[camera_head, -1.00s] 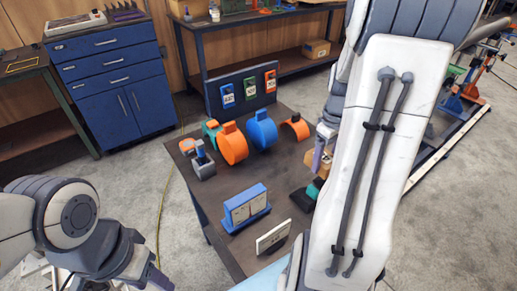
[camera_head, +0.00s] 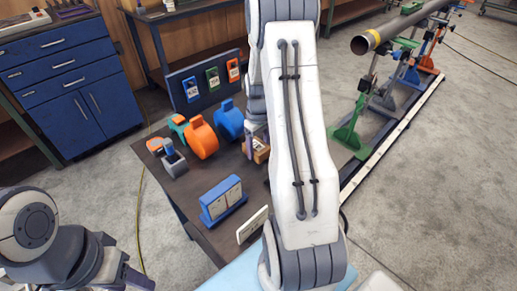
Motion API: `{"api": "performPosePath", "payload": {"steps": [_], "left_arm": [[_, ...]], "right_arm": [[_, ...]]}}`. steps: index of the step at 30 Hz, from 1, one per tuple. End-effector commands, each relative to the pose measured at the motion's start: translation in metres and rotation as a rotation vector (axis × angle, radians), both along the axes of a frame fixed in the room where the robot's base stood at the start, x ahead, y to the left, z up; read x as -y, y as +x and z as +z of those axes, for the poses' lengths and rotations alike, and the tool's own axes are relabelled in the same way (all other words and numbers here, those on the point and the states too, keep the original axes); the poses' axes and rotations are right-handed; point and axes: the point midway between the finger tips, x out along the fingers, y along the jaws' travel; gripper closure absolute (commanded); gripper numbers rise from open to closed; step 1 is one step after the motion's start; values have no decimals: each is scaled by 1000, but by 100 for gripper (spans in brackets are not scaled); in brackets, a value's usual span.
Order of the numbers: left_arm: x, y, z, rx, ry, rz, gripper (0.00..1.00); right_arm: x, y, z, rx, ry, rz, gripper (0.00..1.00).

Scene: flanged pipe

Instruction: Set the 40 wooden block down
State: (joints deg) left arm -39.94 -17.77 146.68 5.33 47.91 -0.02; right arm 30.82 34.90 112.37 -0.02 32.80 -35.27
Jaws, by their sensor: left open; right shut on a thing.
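The wooden block (camera_head: 261,153) is a small tan piece at the right side of the dark table (camera_head: 160,192), mostly behind my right arm. My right gripper (camera_head: 250,145) reaches down from above and is shut on it; its fingertips are largely hidden by the arm. I cannot tell whether the block touches the tabletop, and no number on it can be read. My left gripper (camera_head: 137,278) is open and empty at the lower left, off the table's near-left side.
Orange (camera_head: 202,138) and blue (camera_head: 229,120) clamps, a grey-blue tool (camera_head: 173,158), a blue stand (camera_head: 222,200) and a white plate (camera_head: 252,225) occupy the table. A tag board (camera_head: 209,82) stands behind. A pipe (camera_head: 375,38) on coloured stands is at right.

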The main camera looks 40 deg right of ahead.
Motion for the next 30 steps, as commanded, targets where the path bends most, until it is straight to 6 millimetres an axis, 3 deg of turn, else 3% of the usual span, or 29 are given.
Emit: {"api": "performPosePath", "payload": {"steps": [3, 15, 16, 17, 25, 30], "left_arm": [[0, 0, 1, 0, 0, 0, 50], [0, 0, -2, 0, 0, 0, 50], [0, 0, -1, 0, 0, 0, 50], [0, 0, -1, 0, 0, 0, 50], [0, 0, 0, 0, 0, 0, 50], [0, 0, 1, 0, 0, 0, 50]], "right_arm": [[0, 0, -11, -1, 0, 0, 88], [0, 0, -17, 1, -1, 0, 88], [0, 0, -16, 1, -1, 0, 14], [0, 0, -15, 1, -1, 1, 3], [0, 0, -14, 1, -1, 1, 0], [1, 1, 3, 5, -4, 1, 0]]}}
